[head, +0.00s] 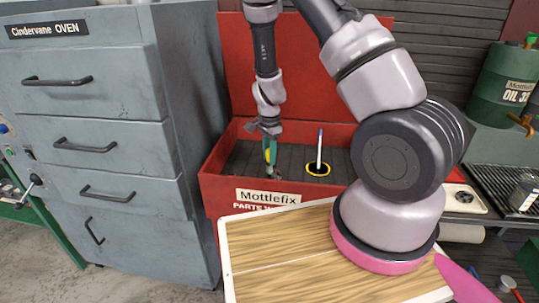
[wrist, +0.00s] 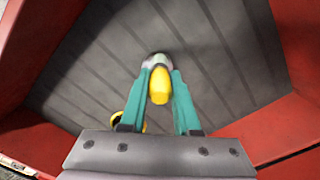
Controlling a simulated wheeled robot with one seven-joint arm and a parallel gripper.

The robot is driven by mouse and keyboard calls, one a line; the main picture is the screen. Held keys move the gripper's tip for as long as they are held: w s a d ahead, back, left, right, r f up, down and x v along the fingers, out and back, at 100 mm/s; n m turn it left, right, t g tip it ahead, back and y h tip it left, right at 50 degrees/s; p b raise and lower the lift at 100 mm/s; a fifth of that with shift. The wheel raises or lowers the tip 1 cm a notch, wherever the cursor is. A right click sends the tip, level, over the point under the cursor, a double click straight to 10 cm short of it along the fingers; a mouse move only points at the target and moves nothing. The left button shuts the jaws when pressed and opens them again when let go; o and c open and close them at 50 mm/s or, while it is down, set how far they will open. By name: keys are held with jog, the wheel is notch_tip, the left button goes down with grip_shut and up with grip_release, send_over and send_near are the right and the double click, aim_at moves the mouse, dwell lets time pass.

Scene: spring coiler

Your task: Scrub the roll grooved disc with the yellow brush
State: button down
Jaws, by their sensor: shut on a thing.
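My gripper (head: 270,152) reaches down into the red parts washer tub. Its two teal fingers (wrist: 157,95) are shut on the yellow brush (wrist: 160,86), whose rounded yellow handle shows between them in the wrist view. A pale grey shape (wrist: 157,60) lies just beyond the fingertips, low over the tub floor; it also shows in the head view (head: 278,177). I cannot tell whether it is the brush head, the grooved disc or both. No disc stands out clearly elsewhere.
The red tub (head: 214,186) has a dark ribbed floor (wrist: 215,55) and a raised lid (head: 300,60). A black piece with a yellow ring (head: 318,174) and an upright white, blue-tipped stick (head: 320,146) stands right of my gripper. A wooden board (head: 290,260) lies in front; grey drawers (head: 95,150) stand left.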

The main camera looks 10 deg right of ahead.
jog(key=shift+f, duration=0.25)
jog(key=shift+d, duration=0.1)
